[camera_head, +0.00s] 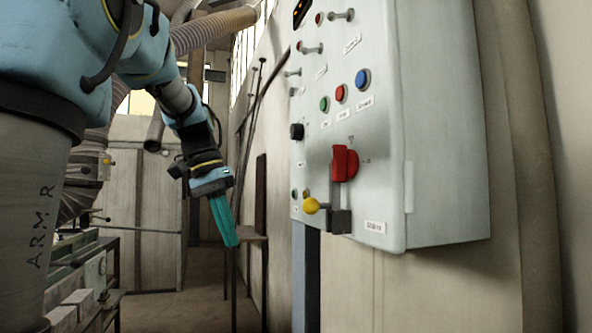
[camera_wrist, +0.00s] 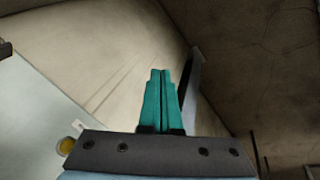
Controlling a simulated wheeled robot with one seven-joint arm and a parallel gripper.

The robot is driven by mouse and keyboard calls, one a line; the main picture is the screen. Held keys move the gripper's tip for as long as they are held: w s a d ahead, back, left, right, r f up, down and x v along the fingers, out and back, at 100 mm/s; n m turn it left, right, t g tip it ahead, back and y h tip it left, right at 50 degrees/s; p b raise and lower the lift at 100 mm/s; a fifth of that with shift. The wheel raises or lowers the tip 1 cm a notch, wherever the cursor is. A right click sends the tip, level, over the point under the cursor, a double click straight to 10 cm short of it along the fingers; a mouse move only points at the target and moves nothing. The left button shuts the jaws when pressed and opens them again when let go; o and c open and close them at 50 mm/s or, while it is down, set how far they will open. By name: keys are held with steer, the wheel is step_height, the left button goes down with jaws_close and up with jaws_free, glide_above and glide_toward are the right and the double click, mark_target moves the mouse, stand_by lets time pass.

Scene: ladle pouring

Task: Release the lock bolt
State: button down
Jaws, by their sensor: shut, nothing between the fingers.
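A yellow knob (camera_head: 311,205) sticks out at the lower left of the grey control cabinet's front, beside a dark metal bracket (camera_head: 340,221); it looks like the lock bolt's handle. A red rotary handle (camera_head: 344,164) sits just above the bracket, with a grey upright bar below it. My gripper (camera_head: 231,241) hangs fingers down, left of the cabinet and apart from it. Its teal fingers are together and empty, as the wrist view (camera_wrist: 160,73) also shows. There a yellow round part (camera_wrist: 66,146), apparently the knob, shows at lower left, partly hidden by the gripper body.
The cabinet (camera_head: 440,130) carries green, red (camera_head: 340,93) and blue (camera_head: 362,79) buttons, a black knob (camera_head: 296,131) and small levers above. Machinery (camera_head: 85,285) is at lower left. The space between gripper and cabinet looks clear.

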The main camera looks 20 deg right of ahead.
steer(key=s+d+r+m+g+p, duration=0.1)
steer(key=s+d+r+m, duration=0.1)
steer(key=r, duration=0.8)
steer(key=s+d+r+m+g, duration=0.1)
steer(key=s+r+m, duration=0.4)
steer(key=r, duration=0.5)
steer(key=shift+s+d+r+h+p, duration=0.25)
steer(key=shift+s+d+h+p, duration=0.15)
steer(key=shift+s+d, duration=0.4)
steer(key=shift+s+a, duration=0.1)
steer(key=shift+a, duration=0.05)
steer(key=s+b+x, duration=0.1)
steer(key=b+x, duration=0.1)
steer(key=x, duration=0.4)
steer(key=s+b+x, duration=0.1)
steer(key=b+x, duration=0.2)
steer(key=x, duration=0.4)
steer(key=shift+s+a+r, duration=0.2)
steer(key=shift+s+r, duration=0.05)
steer(key=shift+s, duration=0.05)
steer(key=shift+f, duration=0.1)
